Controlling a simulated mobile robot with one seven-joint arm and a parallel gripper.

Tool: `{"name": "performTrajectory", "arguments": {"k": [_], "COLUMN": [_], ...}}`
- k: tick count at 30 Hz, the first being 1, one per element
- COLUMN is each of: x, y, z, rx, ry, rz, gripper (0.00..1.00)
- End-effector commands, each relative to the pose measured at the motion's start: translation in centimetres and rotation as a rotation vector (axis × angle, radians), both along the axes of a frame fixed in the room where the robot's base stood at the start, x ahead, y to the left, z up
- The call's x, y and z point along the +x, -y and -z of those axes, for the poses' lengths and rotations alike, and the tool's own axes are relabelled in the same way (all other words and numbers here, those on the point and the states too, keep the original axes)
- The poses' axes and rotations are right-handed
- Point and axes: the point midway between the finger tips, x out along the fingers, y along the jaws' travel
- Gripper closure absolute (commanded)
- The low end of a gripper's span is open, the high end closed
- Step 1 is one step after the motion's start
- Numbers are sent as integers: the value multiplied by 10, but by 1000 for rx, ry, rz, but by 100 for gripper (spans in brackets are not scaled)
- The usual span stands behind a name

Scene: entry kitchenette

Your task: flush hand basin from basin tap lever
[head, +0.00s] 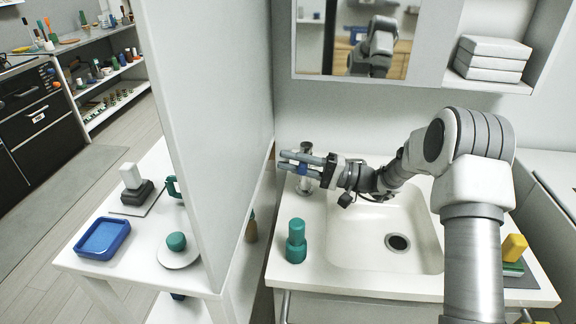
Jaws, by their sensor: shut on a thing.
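The hand basin (350,230) is a white sink with a dark round drain (397,242). It is set in a white counter against the wall. The metal basin tap (306,184) stands at the basin's back left corner, partly hidden by my gripper. My gripper (299,163) comes in from the right over the back of the basin, its fingers pointing left. No water stream can be made out.
A green bottle (296,242) stands on the counter left of the bowl. A yellow and green sponge (513,250) lies at the right. A tall partition (205,130) rises close left of the tap. A mirror cabinet (345,45) hangs above, beside folded towels (490,58).

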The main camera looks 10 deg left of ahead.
Motion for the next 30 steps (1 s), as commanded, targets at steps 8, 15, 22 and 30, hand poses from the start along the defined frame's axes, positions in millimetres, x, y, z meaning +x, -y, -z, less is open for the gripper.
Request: {"name": "performTrajectory", "arguments": {"k": [8,15,22,30], "x": [0,0,0,0], "y": [1,1,1,5], "z": [0,0,0,0], "rx": [0,1,1,0], "ry": [-2,-1,-1,-1], "rz": [-18,-16,-16,-15], "gripper": [100,66,42,42]}}
